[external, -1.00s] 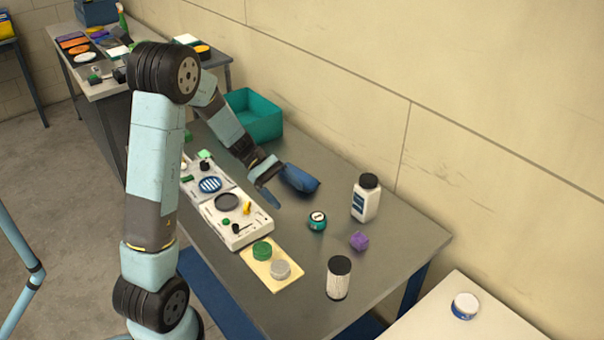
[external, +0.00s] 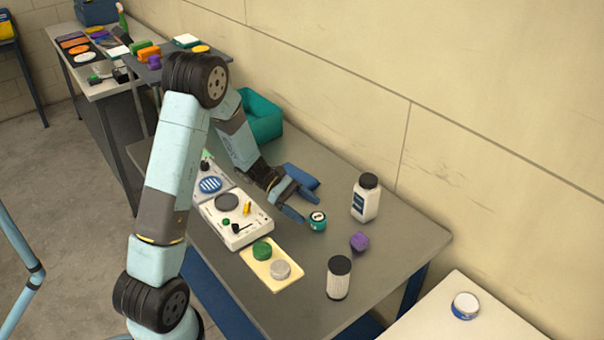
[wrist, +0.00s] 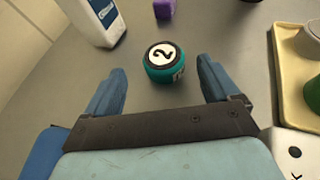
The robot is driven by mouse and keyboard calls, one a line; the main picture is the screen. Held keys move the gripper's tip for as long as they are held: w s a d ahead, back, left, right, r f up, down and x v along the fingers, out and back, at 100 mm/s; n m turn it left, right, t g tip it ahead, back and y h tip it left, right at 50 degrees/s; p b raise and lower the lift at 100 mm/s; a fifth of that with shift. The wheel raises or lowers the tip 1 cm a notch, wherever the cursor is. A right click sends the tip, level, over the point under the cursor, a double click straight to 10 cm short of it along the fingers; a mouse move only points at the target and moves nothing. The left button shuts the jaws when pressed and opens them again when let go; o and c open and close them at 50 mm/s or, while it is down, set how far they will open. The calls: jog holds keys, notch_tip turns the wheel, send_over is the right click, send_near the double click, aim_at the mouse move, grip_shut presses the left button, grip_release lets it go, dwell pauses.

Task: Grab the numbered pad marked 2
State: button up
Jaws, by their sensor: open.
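The numbered pad (external: 317,221) is a small round teal piece with a white disc on top. In the wrist view the pad (wrist: 165,62) shows a black 2 and sits just beyond and between my fingertips. My gripper (external: 310,206) is open, with its blue fingers low over the table and pointing at the pad. The pad stands upright on the grey table and looks untouched.
A white bottle with a black lid (external: 366,198), a purple block (external: 359,241) and a black-lidded canister (external: 339,277) stand nearby. A cream tray (external: 290,287) and a white control panel (external: 238,236) lie to the left.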

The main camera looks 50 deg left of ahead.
aim_at(318, 217)
jog(key=shift+x, duration=2.8)
jog(key=shift+s+f, duration=0.1)
jog(key=shift+s, duration=0.1)
jog(key=c, duration=1.1)
